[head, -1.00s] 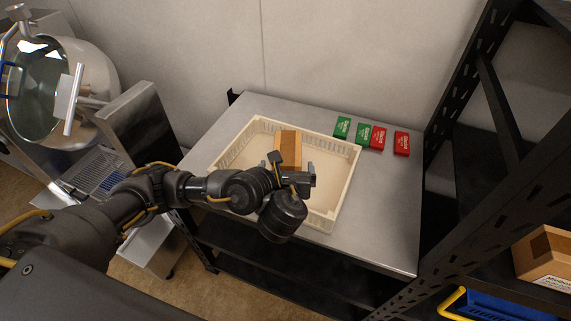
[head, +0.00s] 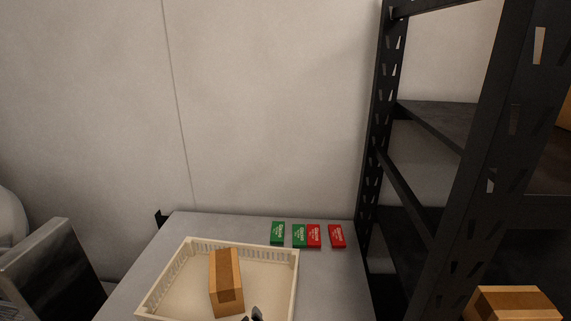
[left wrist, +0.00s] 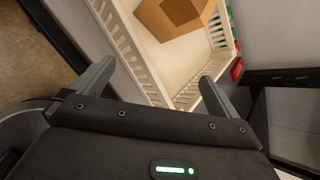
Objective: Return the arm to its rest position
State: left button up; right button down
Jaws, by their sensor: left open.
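My left gripper (left wrist: 155,85) is open in the left wrist view, with its two fingers wide apart and nothing between them that it grips. It is above the near part of a cream tray (left wrist: 122,45). A brown cardboard box (left wrist: 172,18) lies in the tray beyond the fingertips, apart from them. In the head view the tray (head: 265,247) stands on the metal table with the box (head: 226,280) inside it. Only a small dark tip of the left gripper (head: 254,315) shows at the bottom edge there. My right gripper is not in view.
Two green packets (head: 277,233) and two red packets (head: 337,236) lie on the grey table (head: 335,285) behind and right of the tray. A black shelf rack (head: 376,150) rises at the right, holding another cardboard box (head: 512,303). Metal equipment (head: 50,275) stands at the left.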

pick_arm(q)
jog(key=s+a+f+n+g+h, duration=0.1)
jog(key=s+a+f+n+g, duration=0.1)
jog(key=s+a+f+n, duration=0.4)
jog(key=s+a+f+n+g, duration=0.2)
jog(key=s+a+n, duration=0.1)
jog(key=s+n, duration=0.6)
jog(key=s+a+f+n+g+h, duration=0.1)
jog(key=s+a+f+n+g, duration=0.1)
jog(key=s+a+f+n, duration=0.5)
jog(key=d+f+n+g+b, duration=0.1)
jog(key=d+f+n+b, duration=0.2)
jog(key=f, duration=2.4)
jog(key=s+a+f+m+g+b, duration=0.1)
jog(key=s+a+f+b, duration=0.2)
jog(key=s+f, duration=1.3)
notch_tip(320, 180, down, 2)
jog(key=shift+s+f+g+y, duration=0.1)
jog(key=shift+s+g+y, duration=0.1)
jog(key=shift+g+y, duration=0.1)
jog(key=shift+c, duration=0.3)
